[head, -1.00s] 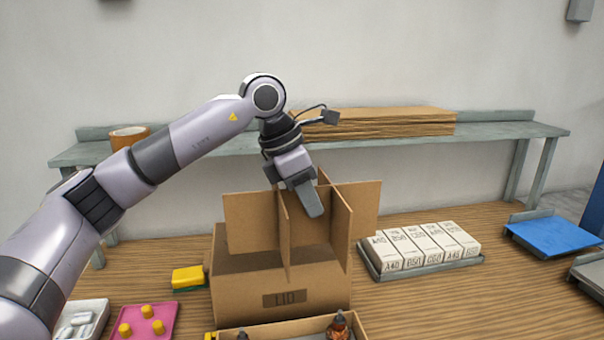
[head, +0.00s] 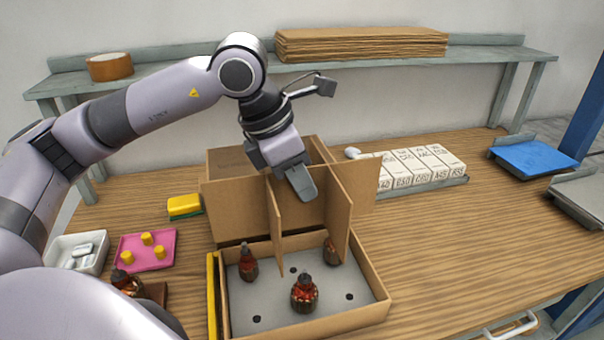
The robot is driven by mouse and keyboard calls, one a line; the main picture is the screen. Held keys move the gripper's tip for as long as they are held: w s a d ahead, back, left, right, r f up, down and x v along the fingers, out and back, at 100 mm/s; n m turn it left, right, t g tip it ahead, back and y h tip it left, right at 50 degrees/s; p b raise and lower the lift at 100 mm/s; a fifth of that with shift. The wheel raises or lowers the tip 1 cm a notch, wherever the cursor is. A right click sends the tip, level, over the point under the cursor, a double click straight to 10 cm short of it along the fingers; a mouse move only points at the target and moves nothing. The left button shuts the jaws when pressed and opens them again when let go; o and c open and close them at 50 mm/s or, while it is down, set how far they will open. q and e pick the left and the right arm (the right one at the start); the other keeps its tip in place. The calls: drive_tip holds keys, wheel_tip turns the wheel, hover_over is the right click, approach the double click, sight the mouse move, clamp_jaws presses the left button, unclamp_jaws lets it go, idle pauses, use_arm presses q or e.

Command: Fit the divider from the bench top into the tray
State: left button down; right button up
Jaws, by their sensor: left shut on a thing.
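The divider (head: 238,212) is made of crossed brown cardboard panels. My left gripper (head: 300,183) is shut on it from above and holds it upright. In the head view the divider overlaps the back of the tray (head: 360,317); its lower edges appear above the tray floor, though the exact gap is hard to tell. The tray is a shallow cardboard box with a grey floor and several dark holes. Several armatures with red-brown windings, one of them in front (head: 304,293), stand in it. The divider partly hides the armature at right. My right gripper is not in view.
A cardboard box (head: 232,162) stands behind the divider. White labelled boxes (head: 425,165) fill a rack at right. A pink tray (head: 146,262), white bin (head: 78,262) and yellow sponge (head: 184,205) are at left. Another armature (head: 127,282) lies left of the tray.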

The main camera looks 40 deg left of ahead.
sight(297, 227)
use_arm(q)
drive_tip(key=shift+f+b, duration=2.7)
drive_tip(key=shift+f, duration=2.05)
drive_tip(key=shift+f+b, duration=0.5)
drive_tip(key=shift+f, duration=0.4)
drive_tip(key=shift+f, duration=0.1)
drive_tip(key=shift+f+b, duration=1.45)
drive_tip(key=shift+b, duration=0.25)
drive_tip(key=c, duration=1.2)
unclamp_jaws()
drive_tip(key=shift+o, duration=0.2)
